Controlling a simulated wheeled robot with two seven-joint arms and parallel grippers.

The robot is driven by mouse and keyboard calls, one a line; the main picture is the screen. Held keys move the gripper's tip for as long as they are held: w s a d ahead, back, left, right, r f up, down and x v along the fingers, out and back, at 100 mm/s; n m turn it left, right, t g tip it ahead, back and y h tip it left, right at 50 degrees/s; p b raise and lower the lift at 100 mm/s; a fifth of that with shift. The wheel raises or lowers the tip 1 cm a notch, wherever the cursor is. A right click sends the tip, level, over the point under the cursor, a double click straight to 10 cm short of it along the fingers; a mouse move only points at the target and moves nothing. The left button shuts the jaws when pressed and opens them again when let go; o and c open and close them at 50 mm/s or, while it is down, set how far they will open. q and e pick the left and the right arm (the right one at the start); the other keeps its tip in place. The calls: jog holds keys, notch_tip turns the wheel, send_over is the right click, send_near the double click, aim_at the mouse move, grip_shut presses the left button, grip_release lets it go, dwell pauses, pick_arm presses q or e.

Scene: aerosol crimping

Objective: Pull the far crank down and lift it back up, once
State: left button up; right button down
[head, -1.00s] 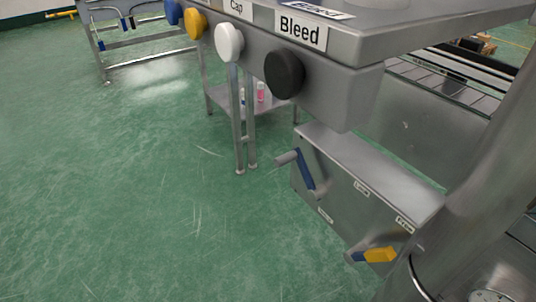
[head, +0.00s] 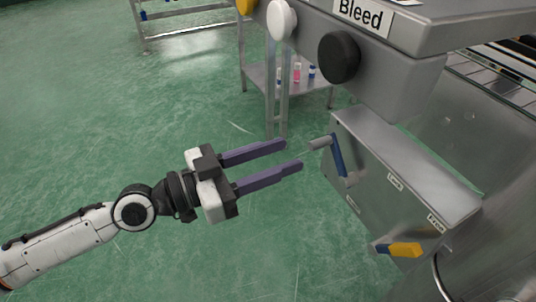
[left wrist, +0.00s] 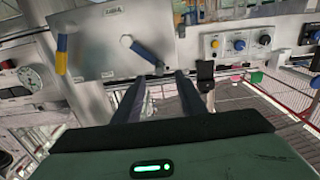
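The far crank (head: 338,155) is a blue lever with a grey handle on the side of a grey metal box (head: 400,185). Its handle points up and to the left. The crank also shows in the left wrist view (left wrist: 142,50), ahead of the fingertips. My left gripper (head: 293,154) is open, its two purple fingers apart and pointing at the crank's handle, a short gap away. Nothing is between the fingers. A nearer crank (head: 400,249) with a yellow handle sits lower on the same box. My right gripper is not in view.
Above the box, a metal console carries a black knob (head: 339,57), a white knob (head: 281,19) and a "Bleed" label (head: 362,14). A small shelf (head: 262,77) with bottles stands behind. The green floor (head: 130,110) to the left is open.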

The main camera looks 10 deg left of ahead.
aim_at(310, 146)
pick_arm(q)
jog(key=p+x, duration=0.1)
jog(key=x, duration=0.1)
jog(key=p+x, duration=0.1)
jog(key=x, duration=0.2)
jog(key=shift+r, duration=0.25)
jog(key=shift+f+p+x, duration=0.2)
jog(key=shift+p+x, duration=0.35)
jog(key=shift+x, duration=0.5)
